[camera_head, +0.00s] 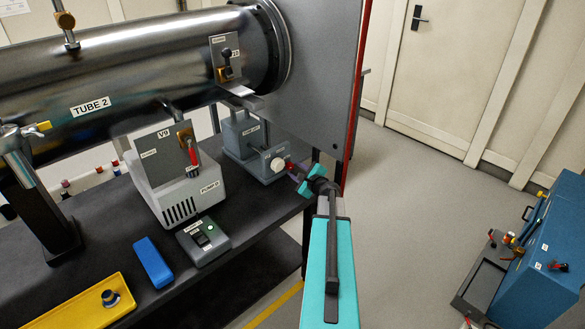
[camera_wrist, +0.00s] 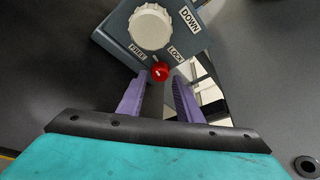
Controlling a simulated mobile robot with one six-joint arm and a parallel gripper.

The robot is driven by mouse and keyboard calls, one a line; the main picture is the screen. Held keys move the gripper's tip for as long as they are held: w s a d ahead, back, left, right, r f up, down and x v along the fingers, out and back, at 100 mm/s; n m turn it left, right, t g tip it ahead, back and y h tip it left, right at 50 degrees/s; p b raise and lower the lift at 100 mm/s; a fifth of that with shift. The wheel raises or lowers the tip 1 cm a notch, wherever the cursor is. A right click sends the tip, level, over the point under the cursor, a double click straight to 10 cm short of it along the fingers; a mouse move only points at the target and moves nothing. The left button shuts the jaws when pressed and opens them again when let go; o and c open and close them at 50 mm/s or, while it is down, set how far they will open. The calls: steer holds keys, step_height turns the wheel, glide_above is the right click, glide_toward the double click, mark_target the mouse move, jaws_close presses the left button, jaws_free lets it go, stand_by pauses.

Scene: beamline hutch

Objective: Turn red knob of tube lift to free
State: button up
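The tube lift is a grey-blue box (camera_head: 253,150) under the tube, with a large white knob (camera_wrist: 150,27) on its front. The small red knob (camera_wrist: 160,71) sits below the white knob, between the FREE label on the left and the LOCK label on the right. It also shows in the head view (camera_head: 290,166). A small pale mark is on its face; I cannot tell which label it points to. My gripper (camera_wrist: 159,79) is open, its purple fingertips on either side of the red knob. I cannot tell whether they touch it.
A grey pump box (camera_head: 178,195) marked V9 stands left of the lift on the dark bench. A small switch box (camera_head: 203,241), a blue block (camera_head: 152,262) and a yellow tray (camera_head: 75,305) lie nearer. A blue cabinet (camera_head: 545,255) stands at right. Floor between is clear.

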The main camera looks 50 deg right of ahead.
mark_target(292, 167)
steer(key=shift+p+x, duration=0.3)
steer(key=shift+x, duration=1.4)
steer(key=c, duration=0.7)
